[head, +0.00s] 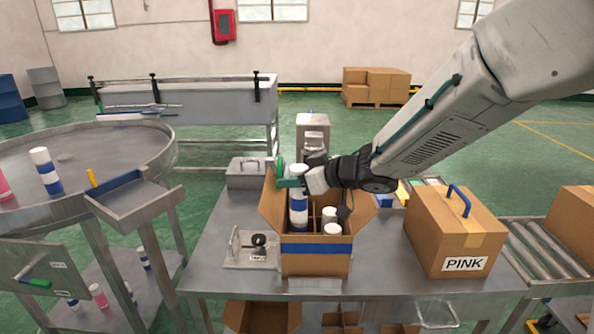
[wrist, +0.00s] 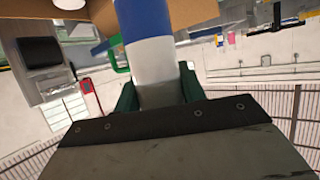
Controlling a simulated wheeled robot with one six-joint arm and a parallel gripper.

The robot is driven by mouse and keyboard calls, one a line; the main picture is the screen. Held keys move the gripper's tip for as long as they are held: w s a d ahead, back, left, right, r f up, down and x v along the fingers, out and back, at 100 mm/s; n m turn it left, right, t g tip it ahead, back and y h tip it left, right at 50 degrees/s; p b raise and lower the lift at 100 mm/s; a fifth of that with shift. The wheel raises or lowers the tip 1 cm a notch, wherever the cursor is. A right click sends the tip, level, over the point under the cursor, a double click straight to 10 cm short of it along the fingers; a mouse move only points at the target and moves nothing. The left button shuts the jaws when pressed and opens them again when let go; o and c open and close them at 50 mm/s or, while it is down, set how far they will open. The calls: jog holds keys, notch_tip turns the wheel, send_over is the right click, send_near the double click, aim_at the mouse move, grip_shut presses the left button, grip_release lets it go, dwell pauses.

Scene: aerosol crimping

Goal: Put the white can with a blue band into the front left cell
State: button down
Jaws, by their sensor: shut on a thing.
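My gripper (head: 297,183) is shut on the white can with a blue band (head: 298,204). It holds the can upright at the left side of the open cardboard box (head: 317,264). Two white-topped cans, a rear one (head: 329,214) and a front one (head: 333,229), stand in the box's right side. The front left cell's floor is hidden.
A closed box marked PINK (head: 450,235) stands at the right on the table (head: 378,270). A grey fixture (head: 250,250) is left of the open box, and a metal case (head: 249,175) is behind. The open box's flaps stand outward. A round table (head: 100,150) is at left.

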aim_at(306, 208)
jog(key=shift+f, duration=4.35)
jog(key=c, duration=0.8)
grip_release()
jog(key=shift+o, duration=0.2)
jog(key=shift+v, duration=3.95)
jog(key=shift+a, duration=0.1)
